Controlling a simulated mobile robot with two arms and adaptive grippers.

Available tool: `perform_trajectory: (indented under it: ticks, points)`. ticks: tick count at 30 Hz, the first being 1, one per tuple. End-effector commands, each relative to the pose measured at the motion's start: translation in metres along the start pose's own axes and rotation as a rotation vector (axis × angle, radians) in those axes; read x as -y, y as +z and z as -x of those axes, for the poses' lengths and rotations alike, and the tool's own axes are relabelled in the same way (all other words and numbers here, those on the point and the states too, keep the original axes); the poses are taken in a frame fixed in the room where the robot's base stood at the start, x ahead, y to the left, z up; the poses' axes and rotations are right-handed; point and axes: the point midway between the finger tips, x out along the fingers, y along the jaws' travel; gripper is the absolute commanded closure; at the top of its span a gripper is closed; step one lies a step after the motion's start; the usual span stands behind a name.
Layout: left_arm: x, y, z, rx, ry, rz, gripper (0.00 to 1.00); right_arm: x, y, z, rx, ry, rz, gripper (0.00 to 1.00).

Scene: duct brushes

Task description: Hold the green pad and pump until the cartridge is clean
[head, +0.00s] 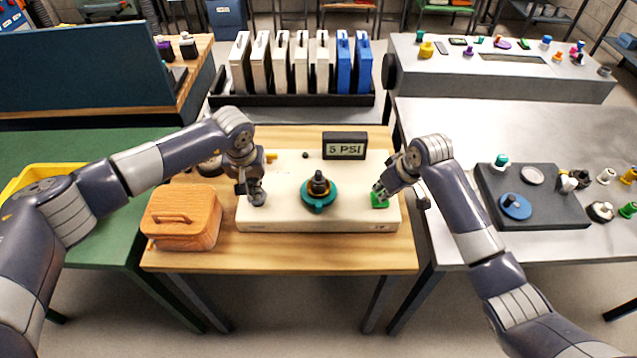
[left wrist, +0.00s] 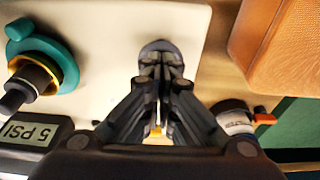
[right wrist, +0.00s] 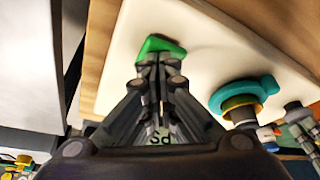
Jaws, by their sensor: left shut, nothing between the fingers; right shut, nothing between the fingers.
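A cream cleaning box (head: 285,222) stands on the wooden table. A dark cartridge (head: 319,184) sits upright in a teal collar (head: 318,206) at its middle; both show in the left wrist view, the collar at the left edge (left wrist: 68,70). The display (head: 345,146) reads 5 PSI. My right gripper (head: 381,188) is shut, its tips at the green pad (head: 379,202), which shows beyond the tips in the right wrist view (right wrist: 163,45). My left gripper (head: 255,190) is shut, its tips at a round grey pad (left wrist: 155,46) on the box's left. Exact contact is hard to tell.
A lidded wooden box (head: 182,222) stands left of the cream box. Behind is a black rack (head: 290,100) of cream and blue panels. On the right metal table, a dark tray (head: 545,215) holds several small parts, with more beside it.

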Motion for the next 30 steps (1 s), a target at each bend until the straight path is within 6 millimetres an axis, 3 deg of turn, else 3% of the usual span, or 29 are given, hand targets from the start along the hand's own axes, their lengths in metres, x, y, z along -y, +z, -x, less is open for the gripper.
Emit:
perform_trajectory:
  ticks: [14, 30]
  points:
    - [0.000, 0.003, -0.011, 0.002, 0.000, -0.001, 1.00, 0.000, 0.001, -0.001, 0.002, -0.001, 0.000, 1.00]
    - [0.000, -0.002, 0.011, 0.001, 0.000, 0.000, 1.00, 0.000, 0.001, -0.001, 0.002, 0.000, 0.000, 1.00]
